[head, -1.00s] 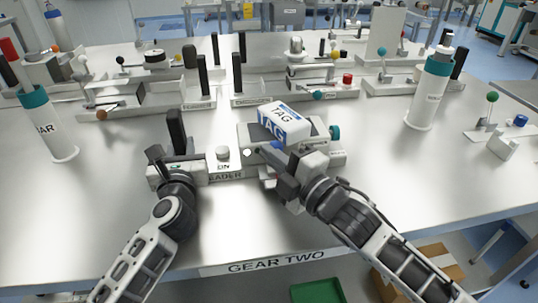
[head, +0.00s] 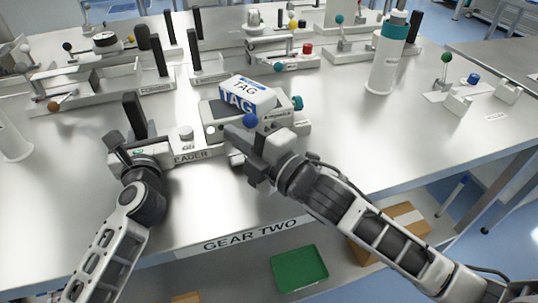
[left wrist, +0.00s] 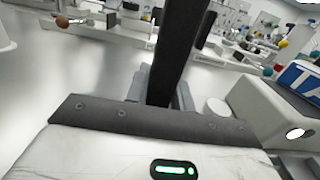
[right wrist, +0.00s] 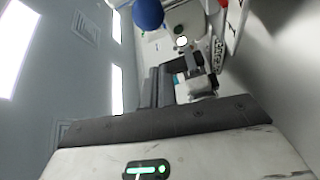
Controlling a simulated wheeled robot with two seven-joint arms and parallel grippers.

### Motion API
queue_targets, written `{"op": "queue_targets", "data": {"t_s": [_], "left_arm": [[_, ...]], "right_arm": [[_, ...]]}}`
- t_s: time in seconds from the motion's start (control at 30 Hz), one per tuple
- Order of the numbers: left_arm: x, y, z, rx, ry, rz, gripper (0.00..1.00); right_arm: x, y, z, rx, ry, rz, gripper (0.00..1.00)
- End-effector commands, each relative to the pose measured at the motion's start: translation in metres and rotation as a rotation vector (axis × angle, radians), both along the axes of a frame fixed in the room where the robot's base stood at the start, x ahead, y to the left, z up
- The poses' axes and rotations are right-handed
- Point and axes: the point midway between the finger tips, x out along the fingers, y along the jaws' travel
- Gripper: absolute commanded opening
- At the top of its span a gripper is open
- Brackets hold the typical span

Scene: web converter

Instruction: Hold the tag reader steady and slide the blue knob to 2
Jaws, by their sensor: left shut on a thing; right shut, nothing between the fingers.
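The tag reader (head: 222,112) is a grey device near the table's front edge, with a white and blue TAG block (head: 247,94) on top. Its upright black handle (head: 133,115) is at the left, and also shows in the left wrist view (left wrist: 180,45). My left gripper (head: 136,148) is shut on this handle. The blue knob (head: 250,121) is a ball on the reader's front; it also shows in the right wrist view (right wrist: 148,13). My right gripper (head: 238,138) is shut and empty, close beside the knob; contact is unclear. I cannot read any scale numbers.
A teal knob (head: 297,103) sits at the reader's right end. A white bottle with a teal collar (head: 387,62) stands to the right. Other fixtures with posts and coloured balls (head: 100,80) line the back.

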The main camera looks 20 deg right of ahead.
Motion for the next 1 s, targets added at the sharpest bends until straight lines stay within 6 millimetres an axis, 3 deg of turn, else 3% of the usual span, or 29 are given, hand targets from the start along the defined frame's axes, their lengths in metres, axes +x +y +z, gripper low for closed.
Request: {"op": "queue_targets", "data": {"t_s": [0.03, 0.3, 0.43, 0.47, 0.57, 0.63, 0.77, 0.9, 1.0], "left_arm": [[-0.002, 0.001, -0.014, 0.002, 0.026, 0.002, 0.00], [-0.002, 0.001, -0.014, 0.002, 0.027, 0.002, 0.00], [-0.002, 0.001, -0.014, 0.002, 0.027, 0.002, 0.00], [-0.002, 0.001, -0.014, 0.002, 0.027, 0.002, 0.00], [-0.002, 0.001, -0.014, 0.002, 0.027, 0.002, 0.00], [-0.002, 0.001, -0.014, 0.002, 0.027, 0.002, 0.00], [-0.002, 0.001, -0.014, 0.003, 0.027, 0.002, 0.00], [-0.002, 0.001, -0.014, 0.003, 0.027, 0.002, 0.00], [-0.002, 0.001, -0.014, 0.003, 0.027, 0.002, 0.00]], "right_arm": [[-0.011, -0.006, -0.003, -0.003, 0.004, 0.002, 0.00], [-0.054, -0.031, -0.006, 0.001, 0.003, 0.004, 0.00], [-0.064, -0.037, -0.006, 0.001, 0.001, 0.003, 0.00], [-0.066, -0.038, -0.006, 0.002, 0.000, 0.003, 0.03], [-0.068, -0.038, -0.003, -0.004, -0.017, 0.008, 0.31], [-0.065, -0.035, 0.005, -0.023, -0.070, 0.024, 0.50], [-0.055, -0.016, 0.035, -0.109, -0.289, 0.089, 0.50], [-0.053, 0.019, 0.077, -0.276, -0.662, 0.210, 0.50], [-0.058, 0.046, 0.097, -0.417, -0.943, 0.310, 0.50]]}}
